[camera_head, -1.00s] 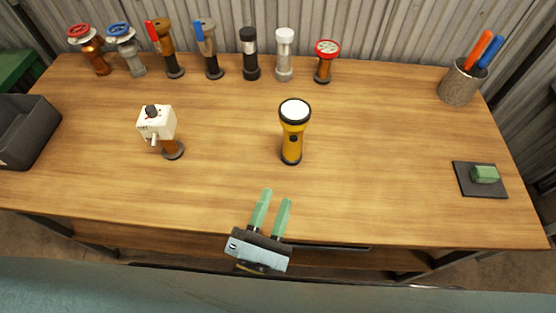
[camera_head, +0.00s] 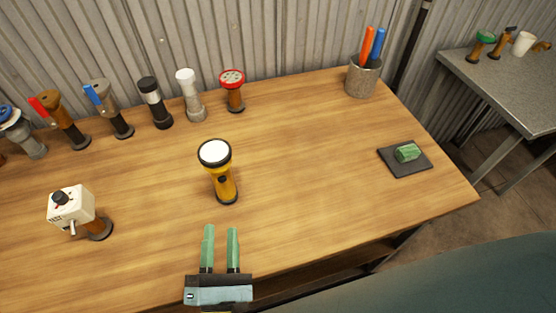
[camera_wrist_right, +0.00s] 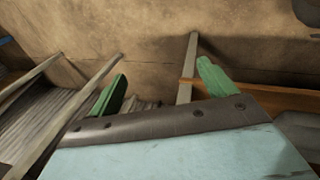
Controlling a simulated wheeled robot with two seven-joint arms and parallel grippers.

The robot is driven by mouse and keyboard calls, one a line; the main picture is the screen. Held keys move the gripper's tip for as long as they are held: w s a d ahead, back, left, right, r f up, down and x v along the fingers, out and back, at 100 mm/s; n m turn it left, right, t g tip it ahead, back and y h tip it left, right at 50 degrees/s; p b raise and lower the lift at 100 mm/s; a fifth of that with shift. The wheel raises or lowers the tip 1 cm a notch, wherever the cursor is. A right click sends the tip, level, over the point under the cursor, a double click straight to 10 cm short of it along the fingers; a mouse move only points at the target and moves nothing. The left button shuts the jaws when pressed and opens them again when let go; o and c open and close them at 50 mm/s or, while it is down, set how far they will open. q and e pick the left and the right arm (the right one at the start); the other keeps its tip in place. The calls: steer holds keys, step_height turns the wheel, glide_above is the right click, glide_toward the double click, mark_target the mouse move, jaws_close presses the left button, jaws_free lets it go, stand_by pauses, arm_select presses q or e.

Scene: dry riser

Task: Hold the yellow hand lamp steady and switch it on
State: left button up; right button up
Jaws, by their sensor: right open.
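The yellow hand lamp (camera_head: 227,188) stands upright on the wooden table, its black-rimmed head with a white lens on top. A small dark switch (camera_head: 222,180) shows on the lamp's side facing me. Whether the lamp is lit, I cannot tell. My left gripper (camera_head: 220,228) is in front of the lamp near the table's front edge, its green fingers apart, pointing at the lamp, empty and not touching it. My right gripper (camera_wrist_right: 160,82) shows only in the right wrist view, its green fingers wide apart with nothing between them; the lamp is not in that view.
A white switch box on a stand (camera_head: 72,207) is left of the lamp. Several valves and lamps, including a red-topped one (camera_head: 233,95), line the back. A pen cup (camera_head: 361,80) and a green block on a dark mat (camera_head: 385,155) are at the right. Table around the lamp is clear.

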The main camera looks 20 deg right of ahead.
steer(key=w+d+r+n+t+h, duration=0.1)
steer(key=w+d+r+t, duration=0.1)
steer(key=w+d+r, duration=0.7)
steer(key=w+d+r+t, duration=0.2)
steer(key=w+d+r, duration=0.55)
steer(key=r, duration=0.35)
steer(key=w+a+r+n+t, duration=0.4)
steer(key=w+a+r+t, duration=0.15)
steer(key=w+r, duration=0.35)
steer(key=w+a+r+n+t, duration=0.45)
steer(key=w+a+r, duration=0.25)
steer(key=w, duration=0.4)
steer(key=a+r+n+t+y, duration=0.2)
steer(key=a+r+n+y, duration=0.3)
steer(key=a, duration=0.3)
steer(key=w+a+r+n+t+y, duration=0.1)
steer(key=a+r+n+y, duration=0.4)
steer(key=a, duration=0.4)
steer(key=a+r+n+t+y, duration=0.2)
steer(key=a+r+n+y, duration=0.3)
steer(key=a, duration=0.3)
steer(key=n+g+y, duration=0.6)
steer(key=n+g, duration=0.7)
steer(key=n, duration=1)
glide_toward(207, 156)
steer(key=d+f, duration=0.2)
steer(key=d, duration=0.1)
steer(key=x, duration=1.3)
steer(key=shift+w+a+f, duration=0.1)
steer(key=shift+w+a, duration=0.15)
